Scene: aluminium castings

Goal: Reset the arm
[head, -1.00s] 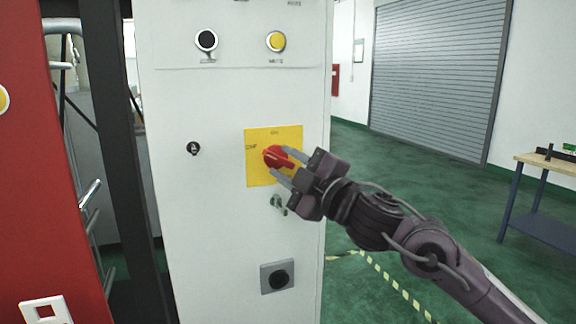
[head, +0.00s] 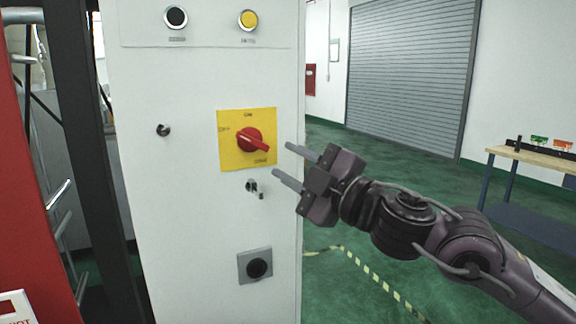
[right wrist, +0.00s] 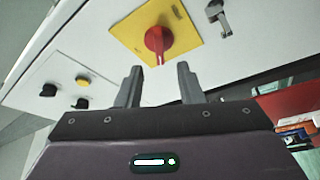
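My right gripper (head: 282,163) is in front of the right part of the white cabinet (head: 185,215). It is open and empty, its two fingers apart. A red rotary switch (head: 250,140) on a yellow plate (head: 232,155) is to the left of the fingertips, and its handle slants down to the right. In the right wrist view the red switch (right wrist: 158,40) lies beyond the gap between the fingers (right wrist: 158,84), apart from them. My left gripper is not in view.
Below the plate is a key switch (head: 254,188), and lower a black round knob (head: 258,268). A black button (head: 175,17) and a yellow button (head: 248,20) are above. A workbench (head: 530,158) stands at right. Green floor lies open behind my arm.

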